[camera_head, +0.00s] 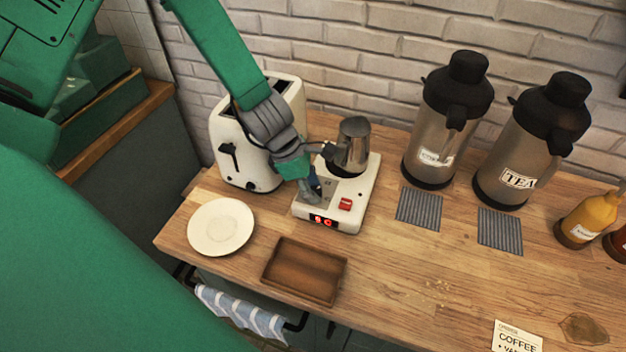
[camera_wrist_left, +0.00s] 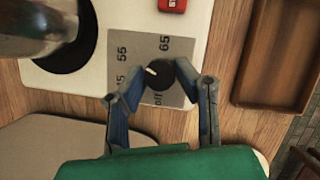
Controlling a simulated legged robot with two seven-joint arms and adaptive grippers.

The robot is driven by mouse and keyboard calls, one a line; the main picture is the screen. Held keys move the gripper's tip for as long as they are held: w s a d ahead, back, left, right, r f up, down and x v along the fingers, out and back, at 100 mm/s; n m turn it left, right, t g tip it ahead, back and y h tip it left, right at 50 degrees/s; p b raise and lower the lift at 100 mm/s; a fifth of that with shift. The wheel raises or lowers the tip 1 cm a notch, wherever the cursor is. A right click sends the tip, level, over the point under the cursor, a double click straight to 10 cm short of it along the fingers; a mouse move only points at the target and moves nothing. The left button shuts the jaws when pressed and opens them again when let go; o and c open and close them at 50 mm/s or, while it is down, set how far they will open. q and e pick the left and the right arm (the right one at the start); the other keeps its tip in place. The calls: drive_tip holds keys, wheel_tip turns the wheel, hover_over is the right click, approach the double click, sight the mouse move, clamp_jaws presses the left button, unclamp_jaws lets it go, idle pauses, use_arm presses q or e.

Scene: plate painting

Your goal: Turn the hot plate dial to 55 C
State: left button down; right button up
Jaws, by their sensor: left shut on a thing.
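The white hot plate (camera_head: 330,222) stands on the counter with a metal pitcher (camera_head: 352,148) on its burner. Its red display (camera_head: 322,220) is lit, but the digits are too small to read surely. In the left wrist view, the black dial (camera_wrist_left: 160,76) sits on a grey panel marked 55, 65, off and a partly hidden 45. Its white mark points left and slightly up, roughly toward 55. My left gripper (camera_head: 311,187) is over the panel from above; its blue fingers (camera_wrist_left: 158,78) are shut on the dial from both sides. My right gripper is out of view.
A white toaster (camera_head: 235,150) stands close behind the left arm. A plate (camera_head: 221,227) and a brown wooden tray (camera_head: 304,270) lie in front. Two tall dispensers (camera_head: 430,140) (camera_head: 500,165) stand to the right. The counter's right front is mostly clear.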

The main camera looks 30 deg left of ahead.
use_arm(q)
drive_tip(key=shift+w+m, duration=0.1)
drive_tip(key=shift+m, duration=0.3)
drive_tip(key=c, duration=1.3)
unclamp_jaws()
drive_tip(key=shift+o, duration=0.2)
drive_tip(key=shift+w+f, duration=0.1)
drive_tip(key=shift+w, duration=0.05)
drive_tip(key=v, duration=1.2)
drive_tip(key=shift+w, duration=0.1)
